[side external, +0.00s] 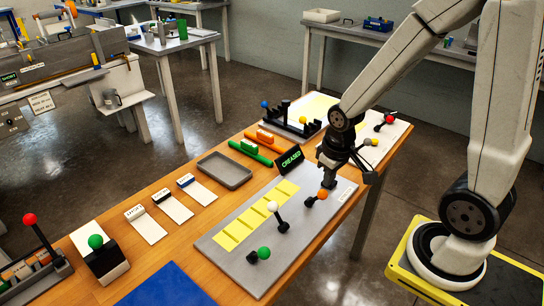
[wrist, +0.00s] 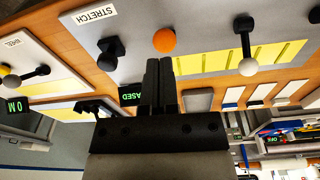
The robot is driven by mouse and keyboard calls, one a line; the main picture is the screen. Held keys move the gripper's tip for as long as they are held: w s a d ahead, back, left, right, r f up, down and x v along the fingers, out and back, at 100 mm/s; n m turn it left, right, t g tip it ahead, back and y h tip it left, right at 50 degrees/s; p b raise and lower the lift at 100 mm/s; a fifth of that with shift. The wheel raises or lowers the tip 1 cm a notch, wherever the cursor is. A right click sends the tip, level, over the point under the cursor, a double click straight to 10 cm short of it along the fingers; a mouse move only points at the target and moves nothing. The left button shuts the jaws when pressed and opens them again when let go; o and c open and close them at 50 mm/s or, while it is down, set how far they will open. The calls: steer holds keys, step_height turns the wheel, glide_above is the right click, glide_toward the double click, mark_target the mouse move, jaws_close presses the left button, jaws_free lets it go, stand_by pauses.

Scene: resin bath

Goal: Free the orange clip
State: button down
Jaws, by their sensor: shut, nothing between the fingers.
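An orange bar with a small green block on it (side external: 263,139), which may be the orange clip, lies on the wooden table beyond the black sign, beside a green bar with an orange block (side external: 250,152). On the grey board (side external: 228,262) stands a lever with an orange ball (side external: 321,195), leaning; in the wrist view the ball (wrist: 164,40) is just beyond my fingertips. My gripper (side external: 329,184) points down beside that lever, its fingers shut and empty (wrist: 158,62). I cannot tell whether they touch the ball.
A white-ball lever (side external: 273,207) and a green-ball lever (side external: 264,253) stand on the board beside several yellow strips (side external: 257,217). A black sign reading CREASED (side external: 289,159) is close to my gripper. A grey tray (side external: 224,170) lies left; a black rack (side external: 296,122) stands behind.

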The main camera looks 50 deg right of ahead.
mark_target(325, 191)
steer(key=shift+w+r, duration=0.15)
steer(key=shift+r, duration=1.15)
steer(key=shift+w+r, duration=0.1)
steer(key=shift+r, duration=1.2)
steer(key=a+f+n+t, duration=0.1)
steer(key=a+f, duration=0.2)
steer(key=a, duration=0.3)
steer(key=shift+s+f, duration=0.2)
